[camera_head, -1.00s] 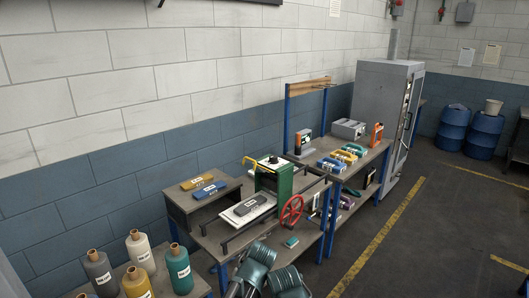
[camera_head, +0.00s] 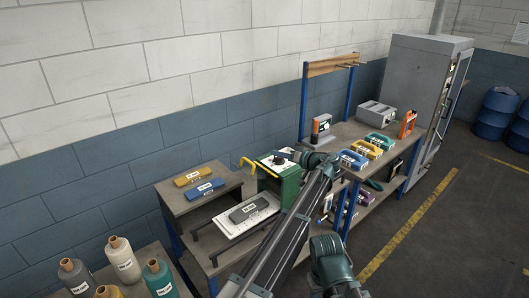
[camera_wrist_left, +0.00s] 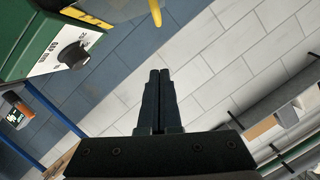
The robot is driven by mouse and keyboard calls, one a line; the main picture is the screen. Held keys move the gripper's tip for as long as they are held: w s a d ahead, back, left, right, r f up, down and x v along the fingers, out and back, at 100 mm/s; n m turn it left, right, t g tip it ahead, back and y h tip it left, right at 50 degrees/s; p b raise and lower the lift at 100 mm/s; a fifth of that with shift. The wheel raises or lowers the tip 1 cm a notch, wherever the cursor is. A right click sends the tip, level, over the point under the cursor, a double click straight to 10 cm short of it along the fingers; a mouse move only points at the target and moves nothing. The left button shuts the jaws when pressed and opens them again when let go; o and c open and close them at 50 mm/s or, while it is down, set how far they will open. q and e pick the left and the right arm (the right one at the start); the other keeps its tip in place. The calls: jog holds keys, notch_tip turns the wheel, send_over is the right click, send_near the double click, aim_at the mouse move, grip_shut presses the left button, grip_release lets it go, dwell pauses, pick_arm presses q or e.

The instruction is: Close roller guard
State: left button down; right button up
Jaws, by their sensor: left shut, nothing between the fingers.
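The green roller machine (camera_head: 268,184) stands on the middle table with a white top panel. Its yellow guard bar (camera_head: 249,163) sticks out from the machine's upper left side, raised above the grey fabric piece (camera_head: 255,207) on the white tray. My left arm reaches across the machine's right side, and my left gripper (camera_head: 286,153) is over the machine top, small and partly merged with the dark knob. In the left wrist view the left gripper (camera_wrist_left: 160,73) is shut and empty. The yellow bar (camera_wrist_left: 155,12) is just beyond its fingertips, apart from them. My right gripper is out of view.
The machine's black dial (camera_wrist_left: 72,56) is left of the fingers in the wrist view. A side table (camera_head: 178,206) with yellow and blue pieces stands left. Yarn cones (camera_head: 122,259) stand front left. A rack bench (camera_head: 345,133) stands right. My arm hides the red handwheel.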

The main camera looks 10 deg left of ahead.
pick_arm(q)
jog(key=b+x, duration=0.1)
jog(key=x, duration=0.2)
jog(key=s+f+b+x, duration=0.1)
jog(key=b+x, duration=0.1)
jog(key=x, duration=0.2)
jog(key=b+x, duration=0.1)
jog(key=x, duration=0.2)
jog(key=shift+a+f, duration=0.4)
jog(key=shift+a, duration=0.05)
jog(key=shift+s+a+f+b, duration=0.35)
jog(key=shift+f+b, duration=0.2)
jog(key=shift+b, duration=0.15)
